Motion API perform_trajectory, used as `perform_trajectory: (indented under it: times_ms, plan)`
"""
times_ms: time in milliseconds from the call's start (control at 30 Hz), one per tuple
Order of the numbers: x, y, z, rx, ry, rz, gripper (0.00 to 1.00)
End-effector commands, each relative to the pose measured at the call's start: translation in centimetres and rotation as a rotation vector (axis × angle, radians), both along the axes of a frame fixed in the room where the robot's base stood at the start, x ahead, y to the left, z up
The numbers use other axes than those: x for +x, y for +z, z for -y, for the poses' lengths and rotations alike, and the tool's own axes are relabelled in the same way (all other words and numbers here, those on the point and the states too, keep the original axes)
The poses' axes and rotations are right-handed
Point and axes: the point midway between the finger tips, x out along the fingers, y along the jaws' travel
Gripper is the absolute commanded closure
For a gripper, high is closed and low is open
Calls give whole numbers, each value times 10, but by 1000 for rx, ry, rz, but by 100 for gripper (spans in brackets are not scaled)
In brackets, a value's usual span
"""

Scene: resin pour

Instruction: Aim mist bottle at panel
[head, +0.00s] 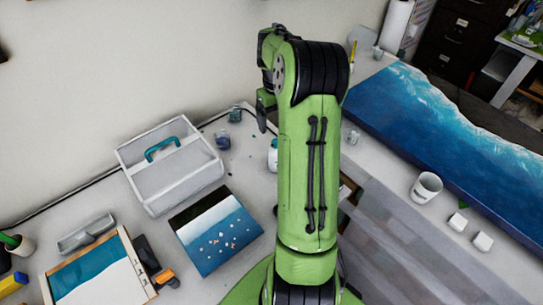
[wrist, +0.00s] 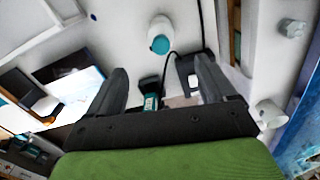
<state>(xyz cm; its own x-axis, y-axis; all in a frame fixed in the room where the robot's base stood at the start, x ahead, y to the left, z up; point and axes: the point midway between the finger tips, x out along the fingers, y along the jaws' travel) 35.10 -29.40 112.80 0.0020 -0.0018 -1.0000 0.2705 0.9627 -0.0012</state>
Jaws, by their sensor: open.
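A white bottle-like container with a teal top (wrist: 160,42) stands ahead of my gripper in the wrist view, probably the mist bottle. A small part of a white and teal container (head: 272,155) shows beside my arm in the head view; the rest is hidden. My gripper (wrist: 162,78) is open, with its two fingers spread and nothing held. The container is beyond the fingertips, apart from them. A large blue ocean panel (head: 430,125) with white foam lies on the right of the head view. Its edge also shows at lower right in the wrist view (wrist: 302,145).
A teal and black tool (wrist: 151,88) lies below, between the fingers in the picture. A white caddy (head: 170,180), a smaller seascape panel (head: 215,228) and a framed panel (head: 98,275) are on the left. A white cup (head: 426,187) stands by the large panel.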

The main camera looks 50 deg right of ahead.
Motion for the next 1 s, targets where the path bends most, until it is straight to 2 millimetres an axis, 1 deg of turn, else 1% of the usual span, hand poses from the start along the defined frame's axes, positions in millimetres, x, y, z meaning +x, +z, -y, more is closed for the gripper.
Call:
perform_trajectory:
  times_ms: [33,100,200,300,467,600,700,800,967,1000]
  plan:
    - [-1,-15,-1,6,2,-4,16]
    - [-1,-33,-1,7,2,-5,16]
    - [-1,-58,-1,6,3,-4,16]
    - [0,-78,-1,5,4,-3,16]
    - [-1,-96,-1,4,3,-2,16]
    - [-3,-123,1,5,4,-5,16]
    - [-2,-138,1,4,4,-3,16]
    - [-2,-143,1,1,5,-1,16]
    - [-2,-143,1,1,5,-1,16]
    - [-1,-143,1,1,5,-1,22]
